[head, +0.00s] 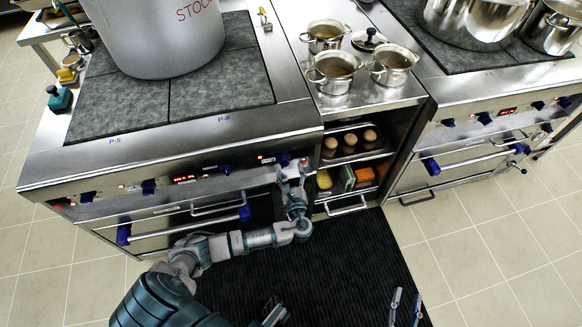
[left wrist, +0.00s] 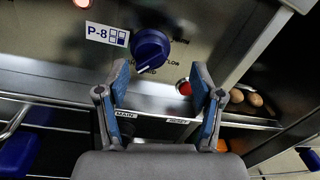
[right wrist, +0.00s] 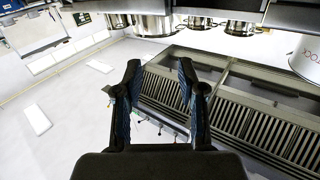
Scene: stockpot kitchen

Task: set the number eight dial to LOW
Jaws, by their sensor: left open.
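The number eight dial (left wrist: 151,48) is a blue round knob on the steel front panel, beside the white P-8 label (left wrist: 107,33) in the left wrist view. Lettering surrounds it; I cannot read its setting surely. In the head view the dial (head: 284,159) sits at the right end of the left stove's panel, partly behind my gripper. My left gripper (left wrist: 161,76) is open, its fingertips just below the dial and apart from it; it also shows in the head view (head: 293,172). My right gripper (right wrist: 160,80) is open and empty; its fingertips show low in the head view (head: 407,298).
A red button (left wrist: 184,87) sits on the panel right of the dial, near my left gripper's right finger. Below runs an oven handle (head: 190,225). A large stockpot (head: 155,35) stands on the stove. Open shelves (head: 347,190) lie to the right. The dark mat (head: 330,260) is clear.

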